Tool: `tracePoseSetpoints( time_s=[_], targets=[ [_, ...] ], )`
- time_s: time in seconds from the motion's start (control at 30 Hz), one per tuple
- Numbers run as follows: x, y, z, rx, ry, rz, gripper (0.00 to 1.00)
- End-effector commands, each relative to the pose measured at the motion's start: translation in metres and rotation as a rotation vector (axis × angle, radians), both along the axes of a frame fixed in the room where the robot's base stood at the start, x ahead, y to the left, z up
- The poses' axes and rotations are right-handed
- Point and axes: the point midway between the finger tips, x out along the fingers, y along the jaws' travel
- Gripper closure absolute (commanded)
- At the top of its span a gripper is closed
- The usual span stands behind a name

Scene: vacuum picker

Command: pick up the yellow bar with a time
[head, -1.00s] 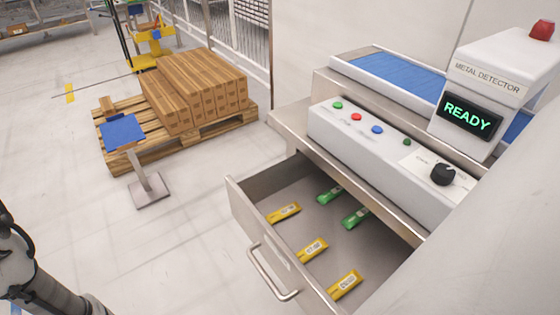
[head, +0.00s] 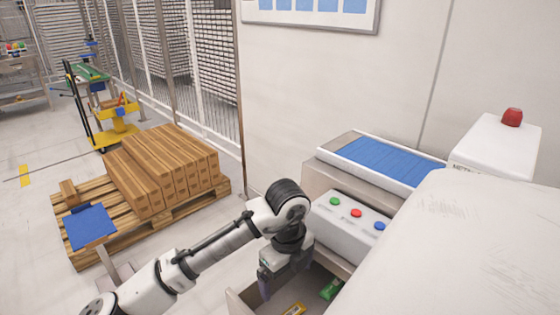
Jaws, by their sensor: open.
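A yellow bar (head: 294,309) lies in the open metal drawer (head: 240,301) at the bottom edge of the head view, and only part of it shows. Its printing is too small to read. A green bar (head: 331,288) lies to its right in the drawer. The other bars are out of view or hidden. My gripper (head: 283,280) points down over the back left part of the drawer, above and left of the yellow bar. Its jaws are open and I see nothing between them.
A control panel (head: 345,228) with green, red and blue buttons stands behind the drawer, beside a blue conveyor belt (head: 385,162). A white metal detector housing (head: 495,150) with a red lamp is at right. A pallet of cartons (head: 160,170) and a blue-topped stand (head: 89,226) are at left.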

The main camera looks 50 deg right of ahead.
Motion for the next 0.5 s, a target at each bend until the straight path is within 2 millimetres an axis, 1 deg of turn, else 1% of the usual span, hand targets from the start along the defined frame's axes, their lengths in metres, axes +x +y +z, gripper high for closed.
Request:
tracePoseSetpoints(
  time_s=[0.17,0.3,0.4,0.5],
  targets=[
    [-0.001,0.003,-0.027,0.017,0.0,-0.008,0.0],
    [-0.001,0.003,-0.056,0.015,0.0,-0.007,0.0],
    [-0.001,0.002,-0.071,0.013,0.0,-0.006,0.0],
    [-0.001,0.002,-0.081,0.012,-0.002,-0.006,0.0]
  ],
)
